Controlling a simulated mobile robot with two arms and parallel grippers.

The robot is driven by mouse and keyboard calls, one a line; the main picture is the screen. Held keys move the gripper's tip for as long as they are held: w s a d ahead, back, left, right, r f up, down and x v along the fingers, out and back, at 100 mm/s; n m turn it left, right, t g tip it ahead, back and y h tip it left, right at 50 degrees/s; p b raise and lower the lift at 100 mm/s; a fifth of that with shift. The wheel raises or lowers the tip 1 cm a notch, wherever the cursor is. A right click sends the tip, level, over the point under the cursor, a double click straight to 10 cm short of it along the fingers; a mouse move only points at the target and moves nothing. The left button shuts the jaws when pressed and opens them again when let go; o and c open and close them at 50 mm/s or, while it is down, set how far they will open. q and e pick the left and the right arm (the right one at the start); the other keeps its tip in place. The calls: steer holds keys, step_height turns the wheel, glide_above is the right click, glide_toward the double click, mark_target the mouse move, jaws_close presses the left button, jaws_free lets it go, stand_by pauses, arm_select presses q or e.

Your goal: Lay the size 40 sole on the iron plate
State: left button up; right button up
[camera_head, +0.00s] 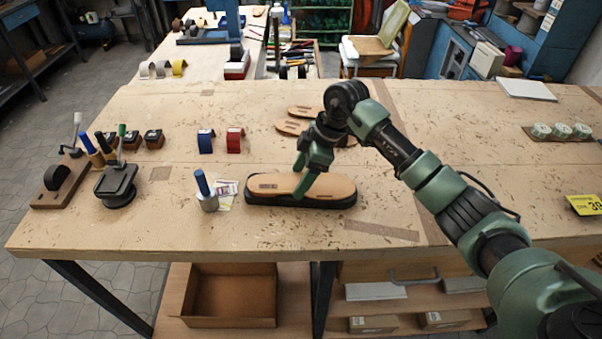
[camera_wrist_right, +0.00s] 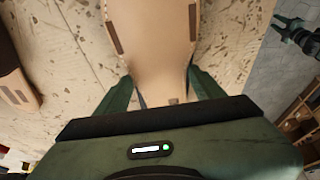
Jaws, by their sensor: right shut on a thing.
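The tan sole (camera_head: 325,184) lies lengthwise over the black iron plate (camera_head: 300,203), whose dark rim shows along the front and right. The sole has a dark mark near its left end; I cannot read a size there. A gap between sole and plate cannot be told. My right gripper (camera_head: 303,180) is shut across the middle of the sole from above. In the right wrist view the sole (camera_wrist_right: 155,45) runs between the green fingers (camera_wrist_right: 160,92). My left gripper (camera_wrist_right: 290,28) seems to show at that view's top right, away from the sole; its opening is unclear.
Other soles (camera_head: 291,127) lie behind my right gripper. The bench front is clear.

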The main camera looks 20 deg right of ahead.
steer(key=o, duration=1.5)
steer(key=b+v, duration=0.2)
steer(key=v, duration=1)
